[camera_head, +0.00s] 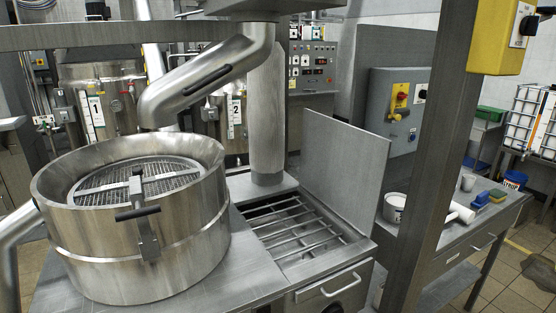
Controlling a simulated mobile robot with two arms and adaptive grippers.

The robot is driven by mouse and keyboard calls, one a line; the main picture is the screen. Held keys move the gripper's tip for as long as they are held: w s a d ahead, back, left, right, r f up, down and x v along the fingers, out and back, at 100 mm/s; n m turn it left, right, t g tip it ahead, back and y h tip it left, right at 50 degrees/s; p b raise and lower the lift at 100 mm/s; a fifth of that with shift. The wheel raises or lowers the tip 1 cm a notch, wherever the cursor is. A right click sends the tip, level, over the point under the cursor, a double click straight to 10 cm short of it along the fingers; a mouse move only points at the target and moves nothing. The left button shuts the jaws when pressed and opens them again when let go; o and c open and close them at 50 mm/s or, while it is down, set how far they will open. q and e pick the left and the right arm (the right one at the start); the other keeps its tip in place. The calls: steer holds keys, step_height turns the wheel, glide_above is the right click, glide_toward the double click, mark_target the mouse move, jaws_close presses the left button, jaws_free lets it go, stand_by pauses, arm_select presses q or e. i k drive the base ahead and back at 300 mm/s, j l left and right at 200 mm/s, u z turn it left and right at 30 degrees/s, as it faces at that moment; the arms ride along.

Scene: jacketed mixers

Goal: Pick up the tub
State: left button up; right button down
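A small white tub (395,208) stands on the right-hand steel worktable. The steel post and the upright grey panel stand close to it and may hide part of it. A dark mark or label shows on its side, too small to read. Neither of my grippers shows in the head view.
A large round steel sieve vessel (135,230) stands on the front left counter. A barred grate (300,228) lies beside an upright panel (343,170). A thick steel post (432,150) rises before the worktable (462,243), which holds a white roll-like item (459,213) and sponges (489,198).

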mark_target(394, 203)
steer(key=i+l+u, duration=0.15)
steer(key=l+u, duration=0.35)
steer(key=i+l+u, duration=0.1)
steer(key=l+u, duration=0.85)
steer(key=l, duration=0.45)
steer(key=k+l+u, duration=0.1)
steer(key=l, duration=0.4)
steer(key=k+l, duration=0.1)
steer(key=l, duration=0.35)
steer(key=l+u, duration=0.15)
steer(key=l, duration=0.3)
steer(key=k+l, duration=0.15)
steer(key=l, duration=0.3)
steer(key=k+l+u, duration=0.1)
steer(key=l, duration=0.35)
steer(key=k+l, duration=0.15)
steer(key=l, duration=0.3)
steer(key=k+l+u, duration=0.1)
steer(key=l, duration=0.35)
